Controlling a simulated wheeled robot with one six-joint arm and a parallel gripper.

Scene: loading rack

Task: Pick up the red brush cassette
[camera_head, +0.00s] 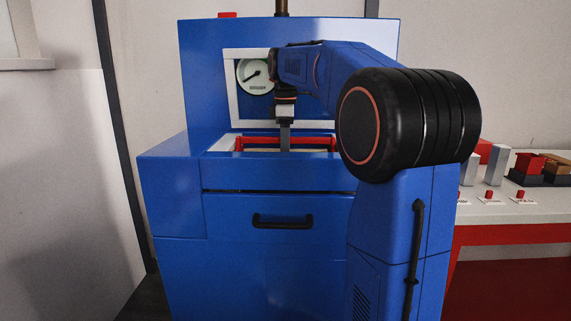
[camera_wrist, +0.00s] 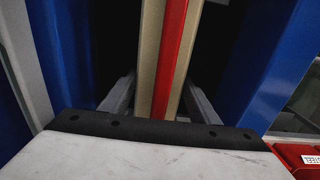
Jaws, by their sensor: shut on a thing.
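The red brush cassette (camera_head: 312,141) shows as a long red bar lying across the opening in the top of the blue machine. In the wrist view it is a red strip (camera_wrist: 172,50) with beige sides, running away from me between my two grey fingers. My gripper (camera_head: 285,146) points down into the opening from above and is shut on the cassette near its middle. In the wrist view my gripper (camera_wrist: 162,92) has one finger on each side of it. The lower fingertips and the cassette's underside are hidden.
The blue machine (camera_head: 280,178) has blue walls close on both sides of the opening. A round gauge (camera_head: 254,76) sits behind my wrist. A black drawer handle (camera_head: 282,221) is on its front. At right a white-topped table (camera_head: 505,211) holds several red, grey and brown blocks.

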